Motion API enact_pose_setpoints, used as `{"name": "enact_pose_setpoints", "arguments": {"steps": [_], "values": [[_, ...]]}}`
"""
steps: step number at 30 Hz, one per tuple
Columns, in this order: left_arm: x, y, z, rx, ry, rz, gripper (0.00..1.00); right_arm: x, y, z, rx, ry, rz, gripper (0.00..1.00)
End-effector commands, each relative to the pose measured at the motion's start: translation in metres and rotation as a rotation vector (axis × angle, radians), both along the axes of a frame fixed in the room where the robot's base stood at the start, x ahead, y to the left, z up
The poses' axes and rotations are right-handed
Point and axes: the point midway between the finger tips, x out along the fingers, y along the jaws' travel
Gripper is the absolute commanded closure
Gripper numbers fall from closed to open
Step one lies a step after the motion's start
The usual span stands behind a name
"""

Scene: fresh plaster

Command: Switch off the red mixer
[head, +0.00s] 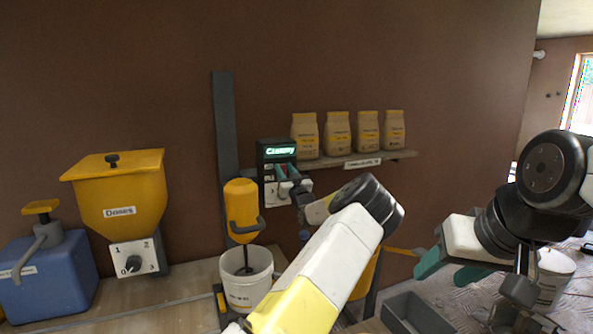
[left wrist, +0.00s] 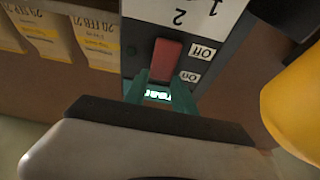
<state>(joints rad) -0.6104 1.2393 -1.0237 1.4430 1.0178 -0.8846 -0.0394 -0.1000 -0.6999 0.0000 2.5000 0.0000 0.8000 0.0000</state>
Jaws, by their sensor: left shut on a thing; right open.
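The mixer (head: 242,205) looks yellow, not red, and hangs on a dark post with its shaft in a white bucket (head: 247,290). Beside it is a dark control box (head: 264,158) with a lit green display reading "Creamy". In the left wrist view the box has a red rocker switch (left wrist: 166,60) with ON and OFF labels beside it. My left gripper (head: 287,173) is at the box front; its teal fingers, also in the left wrist view (left wrist: 166,92), are around the switch's display-side end. Exact contact is hard to see. My right gripper (head: 449,268) is open and empty, lower right.
A shelf (head: 365,160) right of the box holds several paper bags (head: 337,135). A yellow hopper (head: 120,200) with a numbered dial (head: 132,263) and a blue container (head: 45,280) stand left. A grey crate (head: 415,313) and another white bucket (head: 553,278) are at lower right.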

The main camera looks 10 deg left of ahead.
Motion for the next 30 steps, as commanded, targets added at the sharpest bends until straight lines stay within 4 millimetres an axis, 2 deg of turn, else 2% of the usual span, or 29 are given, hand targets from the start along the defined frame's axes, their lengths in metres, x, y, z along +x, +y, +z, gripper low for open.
{"name": "enact_pose_setpoints", "arguments": {"steps": [3,4,6,7,18,30], "values": [[0.000,0.000,0.000,-0.001,0.001,0.000,1.00,0.000,0.000,0.000,0.000,0.000,0.000,0.48],[0.000,0.000,0.000,-0.001,0.001,0.000,0.62,0.000,0.000,0.000,0.000,0.000,0.000,0.48],[0.000,0.000,0.000,-0.001,0.001,0.000,0.49,0.000,0.000,0.000,0.000,0.000,0.000,0.48],[0.000,0.000,0.000,-0.001,0.001,0.000,0.46,0.000,0.000,0.000,0.000,0.000,0.000,0.48],[-0.004,-0.003,-0.002,-0.002,0.002,0.000,0.46,0.000,0.000,0.000,0.000,0.000,0.000,0.48],[-0.052,-0.036,-0.022,-0.001,0.003,-0.001,0.46,0.000,0.000,0.000,0.000,0.000,0.000,0.48]]}}
